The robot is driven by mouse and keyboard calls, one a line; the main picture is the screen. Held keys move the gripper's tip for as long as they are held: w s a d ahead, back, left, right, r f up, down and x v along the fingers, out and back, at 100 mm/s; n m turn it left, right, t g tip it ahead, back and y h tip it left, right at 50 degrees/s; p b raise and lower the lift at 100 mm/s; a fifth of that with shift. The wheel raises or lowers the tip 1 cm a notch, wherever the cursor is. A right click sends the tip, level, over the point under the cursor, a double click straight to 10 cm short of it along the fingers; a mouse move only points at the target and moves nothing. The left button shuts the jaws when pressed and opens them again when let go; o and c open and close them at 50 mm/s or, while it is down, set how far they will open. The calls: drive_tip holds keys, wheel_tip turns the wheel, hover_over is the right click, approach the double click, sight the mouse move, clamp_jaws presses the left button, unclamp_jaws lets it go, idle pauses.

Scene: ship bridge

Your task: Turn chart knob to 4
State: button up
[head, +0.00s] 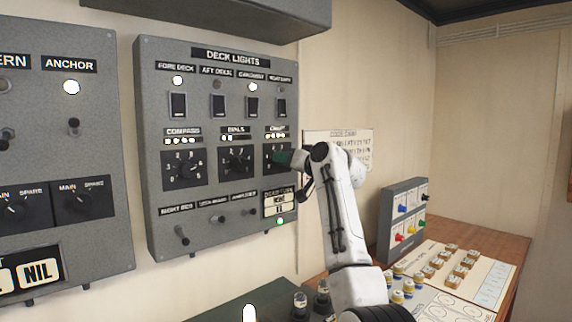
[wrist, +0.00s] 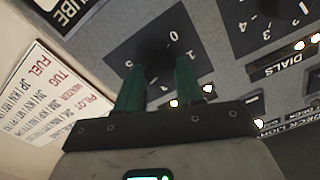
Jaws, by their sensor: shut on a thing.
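The chart knob is the right one of three dials on the grey deck lights panel (head: 217,225). Its black dial plate (head: 269,166) is partly hidden by my gripper (head: 284,157) in the head view. In the wrist view the dark knob (wrist: 156,68) sits between the two green fingers of my gripper (wrist: 157,82), which are shut on its sides. The numbers 0, 1 and 5 show on the dial plate (wrist: 139,42) around the knob. The knob's pointer is hidden, so I cannot tell its setting.
The dials knob (head: 236,161) and compass knob (head: 184,168) are to the left. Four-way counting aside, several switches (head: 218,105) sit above. A paper chart (head: 350,150) hangs to the right. A small panel with coloured knobs (head: 402,218) stands on the desk.

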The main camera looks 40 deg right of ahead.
drive_tip(key=shift+f+n, duration=0.1)
drive_tip(key=shift+n, duration=0.2)
drive_tip(key=o, duration=1)
drive_tip(key=shift+o, duration=0.2)
drive_tip(key=s+b, duration=0.3)
drive_tip(key=s, duration=0.7)
drive_tip(key=shift+s+d, duration=0.2)
drive_tip(key=shift+s, duration=0.2)
